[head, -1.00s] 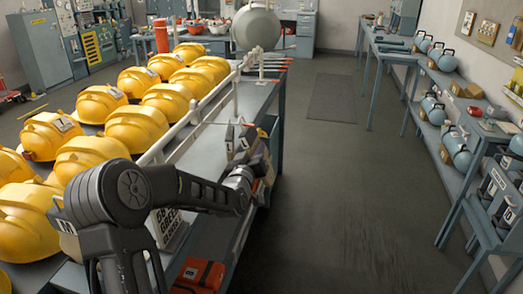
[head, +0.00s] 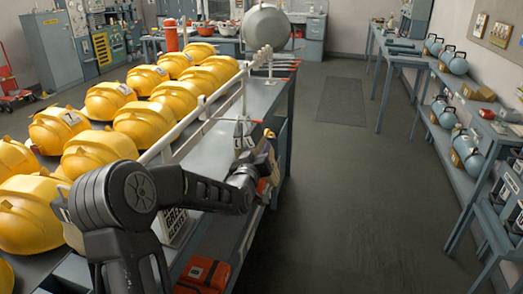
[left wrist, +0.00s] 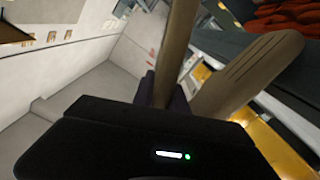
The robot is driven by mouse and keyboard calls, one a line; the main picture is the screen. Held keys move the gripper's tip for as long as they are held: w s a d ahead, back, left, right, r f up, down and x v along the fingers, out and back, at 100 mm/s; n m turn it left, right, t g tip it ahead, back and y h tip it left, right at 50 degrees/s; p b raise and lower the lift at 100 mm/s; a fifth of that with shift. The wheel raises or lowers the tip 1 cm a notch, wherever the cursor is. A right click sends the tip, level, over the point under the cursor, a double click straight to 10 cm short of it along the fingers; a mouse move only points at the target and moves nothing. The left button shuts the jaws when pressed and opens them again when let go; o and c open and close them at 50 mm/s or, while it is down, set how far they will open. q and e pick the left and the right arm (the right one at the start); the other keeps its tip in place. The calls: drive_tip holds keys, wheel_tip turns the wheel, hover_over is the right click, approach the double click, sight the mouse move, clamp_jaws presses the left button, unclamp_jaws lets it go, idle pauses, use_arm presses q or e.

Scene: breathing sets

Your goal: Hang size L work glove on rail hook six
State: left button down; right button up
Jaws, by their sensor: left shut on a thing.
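My left gripper (head: 266,150) is at the right edge of the long table, beside the white rail (head: 200,110); it is small and partly hidden by my wrist. In the left wrist view its dark body fills the bottom, and a tan work glove (left wrist: 250,75) with stitched lines and a dark purplish part sticks out beyond it. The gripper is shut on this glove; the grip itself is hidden. I cannot read the glove's size. Red-tipped hooks (head: 285,67) show at the rail's far end; I cannot read their numbers. My right gripper is not in view.
Yellow helmets (head: 100,152) stand in rows on the table left of the rail. A grey dome (head: 267,27) is at its far end. An orange case (head: 203,274) lies low by the table. The floor on the right is clear up to a bench with blue cylinders (head: 443,113).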

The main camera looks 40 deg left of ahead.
use_arm(q)
drive_tip(key=c, duration=1.3)
unclamp_jaws()
drive_tip(key=shift+o, duration=0.2)
drive_tip(key=shift+s, duration=0.15)
